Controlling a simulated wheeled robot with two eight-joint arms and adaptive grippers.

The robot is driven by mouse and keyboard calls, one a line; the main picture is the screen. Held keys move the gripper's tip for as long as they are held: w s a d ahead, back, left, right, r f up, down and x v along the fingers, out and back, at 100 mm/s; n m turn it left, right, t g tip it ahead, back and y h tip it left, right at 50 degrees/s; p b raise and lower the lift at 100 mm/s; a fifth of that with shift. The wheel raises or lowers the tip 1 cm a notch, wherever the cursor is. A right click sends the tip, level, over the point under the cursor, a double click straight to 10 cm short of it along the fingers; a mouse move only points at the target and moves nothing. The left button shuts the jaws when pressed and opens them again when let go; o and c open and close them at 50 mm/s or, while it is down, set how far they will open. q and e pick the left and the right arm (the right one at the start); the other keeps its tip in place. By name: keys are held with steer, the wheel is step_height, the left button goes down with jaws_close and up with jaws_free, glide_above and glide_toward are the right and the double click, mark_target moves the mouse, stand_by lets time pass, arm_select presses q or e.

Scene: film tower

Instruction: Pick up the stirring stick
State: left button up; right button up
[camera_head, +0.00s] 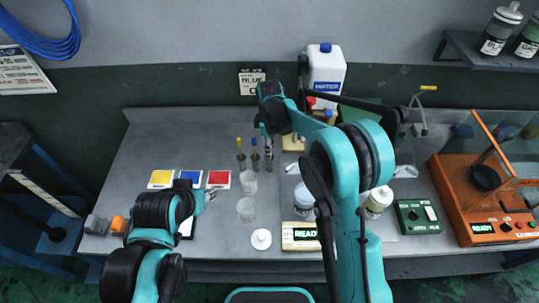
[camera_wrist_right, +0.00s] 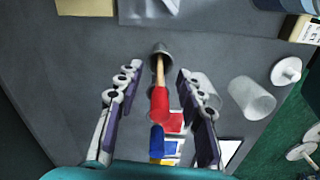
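A wooden stick with a red handle (camera_wrist_right: 160,103) stands in a small grey holder (camera_wrist_right: 161,50) in the right wrist view. My right gripper (camera_wrist_right: 158,73) is open, with one finger on each side of the stick and visible gaps between. In the head view this gripper (camera_head: 268,155) points down at the table and hides most of that stick.
Yellow (camera_head: 161,179), blue (camera_head: 191,179) and red (camera_head: 219,179) pads lie left of the clear cups (camera_head: 246,209). A white jug (camera_head: 326,75) stands behind. An orange machine (camera_head: 480,205) is at right.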

steer(key=shift+f, duration=0.75)
jaws_close()
